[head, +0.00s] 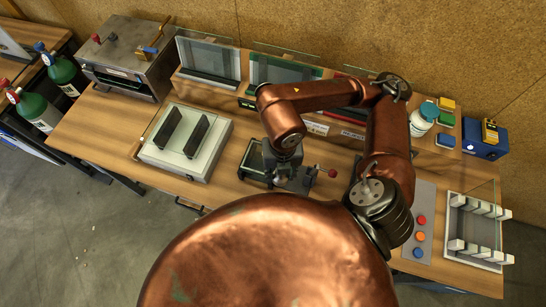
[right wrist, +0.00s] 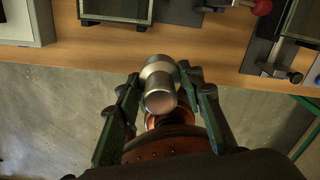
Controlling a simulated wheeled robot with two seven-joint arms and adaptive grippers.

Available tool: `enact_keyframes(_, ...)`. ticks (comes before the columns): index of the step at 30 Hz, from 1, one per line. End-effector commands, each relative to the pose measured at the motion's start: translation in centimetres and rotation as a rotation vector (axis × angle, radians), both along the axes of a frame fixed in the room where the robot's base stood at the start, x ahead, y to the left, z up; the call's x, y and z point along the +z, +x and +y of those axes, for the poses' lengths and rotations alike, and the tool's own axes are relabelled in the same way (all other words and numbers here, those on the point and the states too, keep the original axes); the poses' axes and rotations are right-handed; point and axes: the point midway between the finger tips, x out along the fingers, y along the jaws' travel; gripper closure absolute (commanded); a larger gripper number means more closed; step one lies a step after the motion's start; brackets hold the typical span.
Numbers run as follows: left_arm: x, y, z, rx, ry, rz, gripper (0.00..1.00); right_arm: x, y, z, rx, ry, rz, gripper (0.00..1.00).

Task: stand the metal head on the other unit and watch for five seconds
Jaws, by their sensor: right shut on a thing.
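The metal head (right wrist: 158,85) is a silver cylindrical piece in the right wrist view. My right gripper (right wrist: 160,76) is shut on it, one dark green finger on each side, and holds it in front of the table edge in that view. One tilting-frame unit (right wrist: 115,10) shows at the top left, with a red knob (right wrist: 262,7); in the head view it is the dark-glazed frame (head: 254,158) below my right wrist. A second framed unit (right wrist: 303,20) with a dark knob shows at the right; my arm covers it in the head view. My left gripper is not in view.
A white tray (head: 158,157) with two dark slabs stands left of the units. Glass panes in a rack (head: 209,62) stand behind. A button panel (head: 420,262) and white rack (head: 480,262) are at the right. Bare wood (head: 100,125) is free at the left.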

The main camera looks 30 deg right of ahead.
Motion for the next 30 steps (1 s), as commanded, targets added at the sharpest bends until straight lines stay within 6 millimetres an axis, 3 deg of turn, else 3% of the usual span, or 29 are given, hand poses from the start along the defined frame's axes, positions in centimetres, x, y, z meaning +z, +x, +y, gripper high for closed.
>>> enact_keyframes(9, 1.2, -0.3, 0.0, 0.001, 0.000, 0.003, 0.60, -3.2, 7.0, -2.7, -0.007, -0.003, 0.003, 1.00)
enact_keyframes(15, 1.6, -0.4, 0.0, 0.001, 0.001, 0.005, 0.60, -6.7, 9.6, -3.6, -0.001, -0.002, 0.003, 1.00)
enact_keyframes(26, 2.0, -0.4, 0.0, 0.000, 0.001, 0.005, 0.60, -9.2, 11.5, -4.2, 0.000, 0.000, 0.001, 1.00)
enact_keyframes(30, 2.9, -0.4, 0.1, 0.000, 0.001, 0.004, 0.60, -11.2, 11.4, -4.3, 0.002, -0.002, 0.003, 1.00)
